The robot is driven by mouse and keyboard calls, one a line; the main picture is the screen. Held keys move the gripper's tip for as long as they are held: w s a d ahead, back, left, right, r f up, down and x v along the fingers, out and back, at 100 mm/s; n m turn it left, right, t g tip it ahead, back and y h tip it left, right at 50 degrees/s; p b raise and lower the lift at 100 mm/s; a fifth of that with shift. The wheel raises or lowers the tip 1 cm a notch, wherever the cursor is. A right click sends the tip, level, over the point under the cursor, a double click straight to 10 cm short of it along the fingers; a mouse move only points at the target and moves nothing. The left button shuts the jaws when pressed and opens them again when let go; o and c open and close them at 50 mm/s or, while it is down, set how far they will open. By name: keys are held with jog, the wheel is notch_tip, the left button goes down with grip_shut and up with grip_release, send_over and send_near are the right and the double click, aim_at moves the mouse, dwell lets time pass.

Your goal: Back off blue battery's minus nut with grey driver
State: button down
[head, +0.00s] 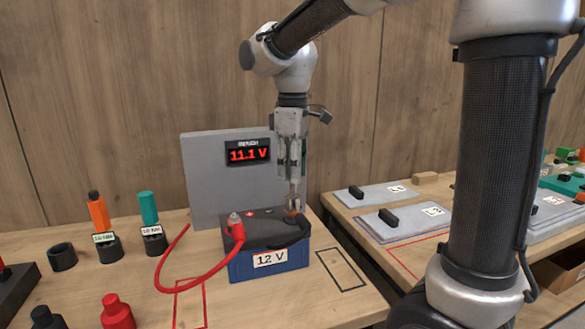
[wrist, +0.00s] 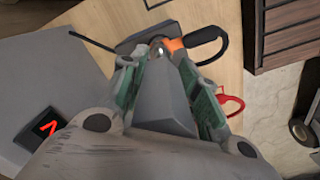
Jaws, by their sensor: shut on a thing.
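The blue battery (head: 285,262), labelled 12 V, stands upright on the bench with a dark top. My gripper (head: 291,172) is above its back right part, pointing down. It is shut on the grey driver (head: 294,194), whose lower end is at or just above the terminal there. The driver (wrist: 170,95) also shows between the green-sided fingers in the wrist view. An orange-brown piece (wrist: 175,43) and a black cable (wrist: 218,38) lie by its tip. The nut itself is hidden, and I cannot tell whether the driver touches it.
A red clamp (head: 235,228) with a red cable (head: 190,288) sits on the battery's left terminal. A grey panel (head: 205,170) with a display (head: 248,153) reading 11.1 V stands behind. Orange (head: 98,213) and teal (head: 148,208) drivers stand in holders left; another holder (head: 62,257) is empty.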

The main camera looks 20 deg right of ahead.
jog(key=shift+n, duration=0.5)
jog(key=shift+r, duration=3.6)
